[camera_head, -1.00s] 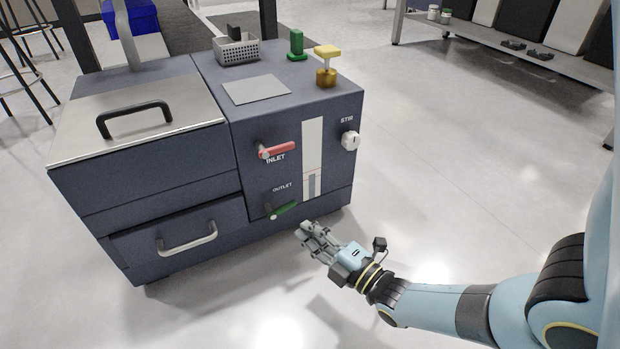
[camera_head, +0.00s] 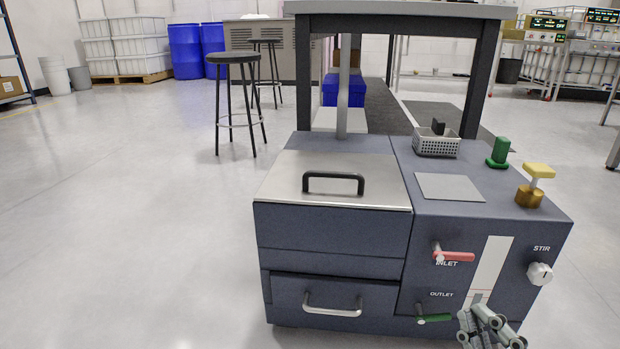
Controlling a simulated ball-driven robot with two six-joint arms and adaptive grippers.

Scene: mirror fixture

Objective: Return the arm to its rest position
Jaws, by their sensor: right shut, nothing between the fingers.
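My right gripper (camera_head: 485,330) shows at the bottom edge of the head view, at the lower right. It is shut and empty. It is just right of the green outlet handle (camera_head: 434,318) on the dark blue machine (camera_head: 330,232); I cannot tell whether they touch. The rest of my right arm is cut off by the frame. My left gripper is not in view. The red inlet handle (camera_head: 455,257) points to the right, above the green one. The white stir knob (camera_head: 540,273) is at the right of the front panel.
A metal lid with a black handle (camera_head: 333,177) and a drawer with a pale handle (camera_head: 333,306) are on the machine's left half. A stool (camera_head: 233,100) stands behind. Floor at left is clear.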

